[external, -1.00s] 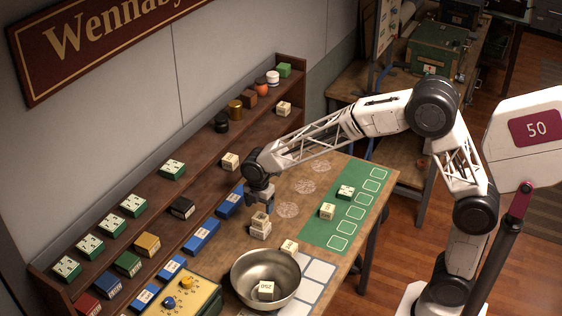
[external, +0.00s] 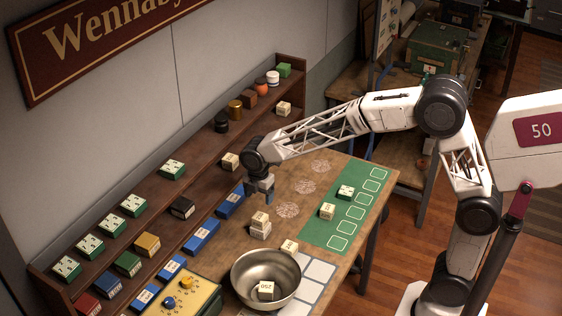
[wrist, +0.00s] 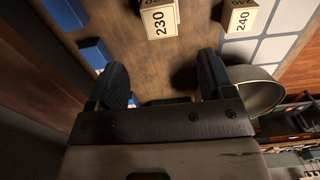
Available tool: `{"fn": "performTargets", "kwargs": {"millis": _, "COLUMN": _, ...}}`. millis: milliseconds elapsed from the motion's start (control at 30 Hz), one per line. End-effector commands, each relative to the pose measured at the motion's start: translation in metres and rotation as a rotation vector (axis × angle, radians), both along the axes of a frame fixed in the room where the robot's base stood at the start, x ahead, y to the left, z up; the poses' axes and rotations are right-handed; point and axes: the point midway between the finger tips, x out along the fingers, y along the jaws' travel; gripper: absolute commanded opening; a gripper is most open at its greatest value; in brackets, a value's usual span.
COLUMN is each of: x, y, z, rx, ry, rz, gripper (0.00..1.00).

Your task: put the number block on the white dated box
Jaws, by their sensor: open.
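A cream number block (external: 260,218) rests on top of a white box (external: 260,231) near the middle of the table. In the wrist view a cream number block reading 230 (wrist: 158,22) lies ahead of the fingers, apart from them; it appears to be the stacked one. My gripper (external: 264,191) is above the table, just behind the stack and clear of it. In the wrist view its two fingers (wrist: 163,72) are spread with nothing between them. The date print on the white box is too small to read.
A block reading 240 (wrist: 241,18) sits beside the metal bowl (external: 266,274), which holds a block reading 250 (external: 266,288). A green mat (external: 318,234) bears two blocks. Blue boxes (external: 201,236) line the shelf side (external: 165,205). Bare wood lies right of the stack.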

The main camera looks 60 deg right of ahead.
Motion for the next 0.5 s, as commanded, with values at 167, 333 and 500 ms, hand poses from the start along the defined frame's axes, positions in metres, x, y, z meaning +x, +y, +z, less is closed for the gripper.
{"fn": "performTargets", "kwargs": {"millis": 167, "x": 0.0, "y": 0.0, "z": 0.0, "rx": 0.0, "ry": 0.0, "rz": 0.0, "gripper": 0.75}}
{"fn": "performTargets", "kwargs": {"millis": 333, "x": -0.004, "y": -0.001, "z": 0.003, "rx": 0.0, "ry": -0.003, "rz": -0.016, "gripper": 0.75}}
{"fn": "performTargets", "kwargs": {"millis": 500, "x": -0.022, "y": -0.006, "z": 0.017, "rx": 0.001, "ry": -0.015, "rz": -0.084, "gripper": 0.75}}
